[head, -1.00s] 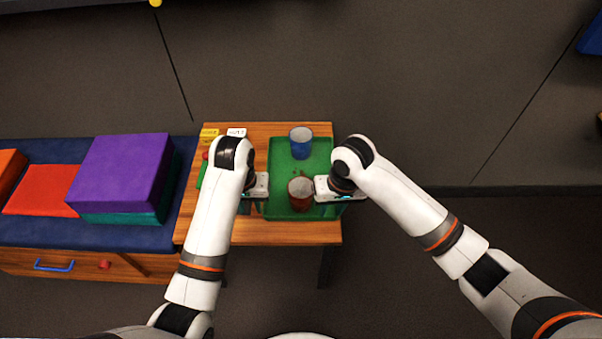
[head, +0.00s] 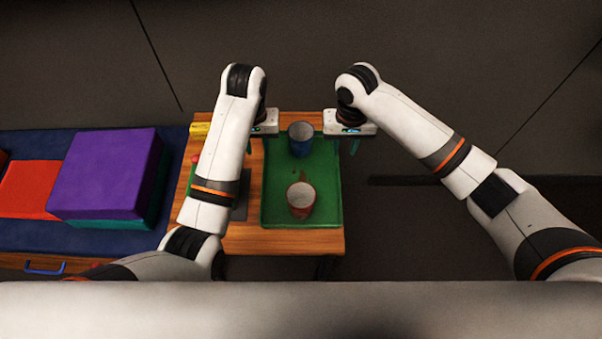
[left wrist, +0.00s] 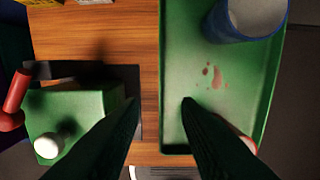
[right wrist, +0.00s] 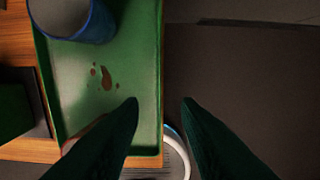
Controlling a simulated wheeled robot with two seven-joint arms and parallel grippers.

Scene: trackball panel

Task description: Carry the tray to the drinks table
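The green tray (head: 331,205) lies on a small wooden table (head: 240,240). A blue cup (head: 301,140) stands at its far end and a reddish cup (head: 300,201) nearer to me, with reddish spots between them. My left gripper (head: 263,140) is open at the tray's far left side; in the left wrist view its fingers (left wrist: 157,105) lie either side of the left rim. My right gripper (head: 345,145) is open at the far right side; in the right wrist view its fingers (right wrist: 159,103) lie either side of the right rim. I cannot tell whether they touch it.
A green box with a white ball (left wrist: 48,146) and a red part (left wrist: 14,100) stands left of the tray. A blue bench with a purple block (head: 103,172) and a red one (head: 28,190) adjoins the table's left. Dark floor is open to the right.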

